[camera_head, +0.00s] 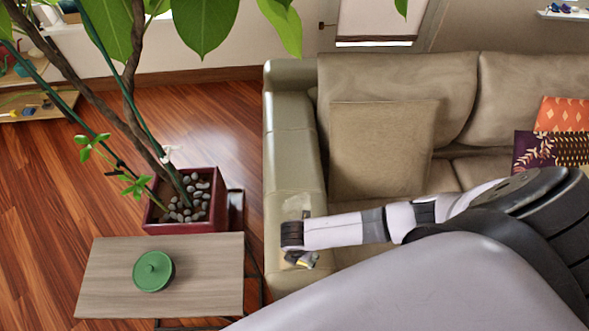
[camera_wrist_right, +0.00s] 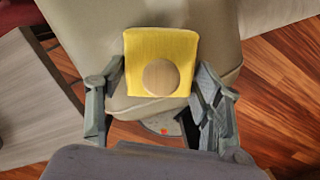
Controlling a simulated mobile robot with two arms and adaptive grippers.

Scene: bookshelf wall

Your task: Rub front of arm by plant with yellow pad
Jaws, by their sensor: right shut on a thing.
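The beige sofa's arm by the plant (camera_head: 291,160) is its left arm, with a lighter patch (camera_head: 297,203) near its front end. My right gripper (camera_head: 298,252) is at the front end of this arm. It is shut on the yellow pad (camera_head: 307,260), which is mostly hidden in the head view. In the right wrist view, the pad (camera_wrist_right: 183,45) with its round wooden knob (camera_wrist_right: 161,77) lies between my fingers, against or just over the sofa arm (camera_wrist_right: 85,25); contact cannot be told. My left gripper is not in view.
The plant stands in a dark red pot (camera_head: 185,226) with grey pebbles, left of the sofa arm. A small wooden side table (camera_head: 210,290) bearing a green lidded pot (camera_head: 153,271) stands in front of it. A cushion (camera_head: 380,148) rests on the sofa.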

